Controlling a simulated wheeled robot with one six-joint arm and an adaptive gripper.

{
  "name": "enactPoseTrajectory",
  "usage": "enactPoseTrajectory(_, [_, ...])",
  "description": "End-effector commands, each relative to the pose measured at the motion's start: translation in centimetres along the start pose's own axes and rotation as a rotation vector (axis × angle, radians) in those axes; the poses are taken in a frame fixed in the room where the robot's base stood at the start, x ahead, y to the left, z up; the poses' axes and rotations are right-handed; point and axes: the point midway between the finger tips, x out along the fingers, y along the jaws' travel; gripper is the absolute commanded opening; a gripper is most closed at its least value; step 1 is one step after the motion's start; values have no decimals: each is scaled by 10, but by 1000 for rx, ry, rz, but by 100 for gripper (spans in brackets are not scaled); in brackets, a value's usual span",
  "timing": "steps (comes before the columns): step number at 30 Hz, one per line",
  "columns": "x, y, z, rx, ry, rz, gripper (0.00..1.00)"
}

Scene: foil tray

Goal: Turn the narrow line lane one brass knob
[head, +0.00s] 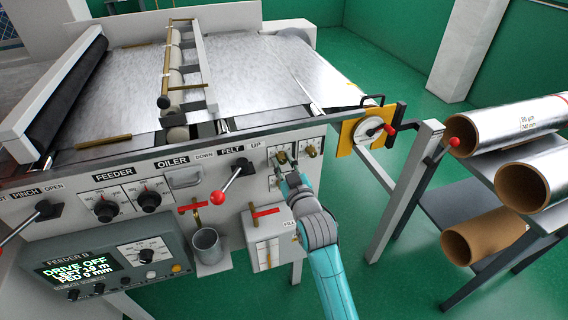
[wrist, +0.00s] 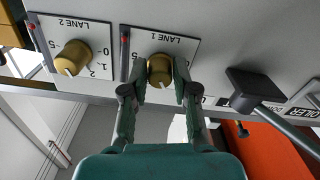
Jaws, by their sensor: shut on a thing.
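The lane one brass knob (wrist: 159,71) sits on a white plate labelled LANE 1, upside down in the wrist view. My gripper (wrist: 161,78) has one finger on each side of this knob and is shut on it. In the head view my gripper (head: 289,168) reaches the front panel from below and hides part of the knob and its plate. The lane two brass knob (wrist: 72,57) sits on its own plate to the left in the wrist view, apart from my fingers. It also shows in the head view (head: 311,150), right of my gripper.
A black lever base (wrist: 256,86) with a grey rod stands right of the knob in the wrist view. In the head view, a red-ended felt lever (head: 232,182), a metal cup (head: 206,245) and a filler box (head: 264,237) lie left of my arm.

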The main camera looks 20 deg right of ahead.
Motion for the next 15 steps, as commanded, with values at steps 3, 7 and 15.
enactPoseTrajectory(3, [0,0,0,-104,0,0,0])
enactPoseTrajectory(7, [0,0,0,-228,0,0,0])
enactPoseTrajectory(15, [0,1,0,-486,0,0,0])
